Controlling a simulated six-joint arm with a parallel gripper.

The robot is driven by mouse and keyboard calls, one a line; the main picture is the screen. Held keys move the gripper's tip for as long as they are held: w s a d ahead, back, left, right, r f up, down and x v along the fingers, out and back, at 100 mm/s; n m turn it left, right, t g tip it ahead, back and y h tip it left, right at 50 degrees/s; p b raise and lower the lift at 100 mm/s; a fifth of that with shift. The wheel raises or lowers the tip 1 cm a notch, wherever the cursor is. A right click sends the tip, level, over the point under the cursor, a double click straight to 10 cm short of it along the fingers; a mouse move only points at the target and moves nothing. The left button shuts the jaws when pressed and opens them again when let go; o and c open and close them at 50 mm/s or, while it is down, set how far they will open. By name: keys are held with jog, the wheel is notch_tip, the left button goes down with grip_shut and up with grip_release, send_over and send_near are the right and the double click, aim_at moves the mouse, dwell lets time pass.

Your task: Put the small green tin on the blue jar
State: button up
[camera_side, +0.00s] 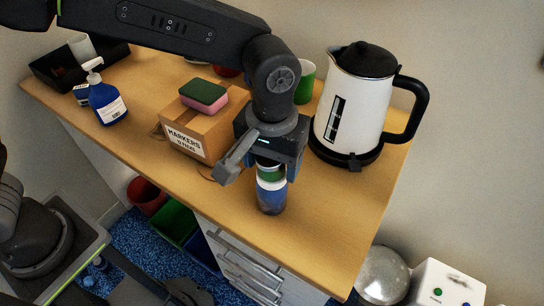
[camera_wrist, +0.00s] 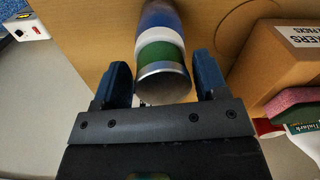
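The small green tin (camera_side: 270,173) stands upright on the white lid of the blue jar (camera_side: 271,199), and the two look lined up. In the wrist view the green tin (camera_wrist: 161,56) shows its metal rim, with the white lid and the blue jar (camera_wrist: 157,14) beyond it. My gripper (camera_side: 272,172) points down over the tin. In the wrist view the blue fingers of my gripper (camera_wrist: 162,75) stand on either side of the tin, with thin gaps beside it. The tin's far side is hidden.
A markers carton (camera_side: 196,132) with a green and pink sponge (camera_side: 204,96) on it stands close left of my gripper. A white kettle (camera_side: 353,105) stands close right. A blue pump bottle (camera_side: 106,103) is farther left. The desk's front right is clear.

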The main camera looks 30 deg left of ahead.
jog(key=shift+o, duration=0.6)
notch_tip(320, 180, up, 12)
jog(key=a+r+t, duration=0.1)
jog(key=a+r, duration=0.2)
jog(key=a, duration=0.6)
jog(key=s+a+f+m+t, duration=0.1)
jog(key=s+a+f+t, duration=0.1)
jog(key=s+a, duration=0.4)
jog(key=s+a+f+t, duration=0.2)
jog(key=s+a+f, duration=0.2)
jog(key=a, duration=0.7)
jog(key=shift+s+m+t, duration=0.3)
jog(key=shift+s+m, duration=0.1)
jog(key=shift+s, duration=0.45)
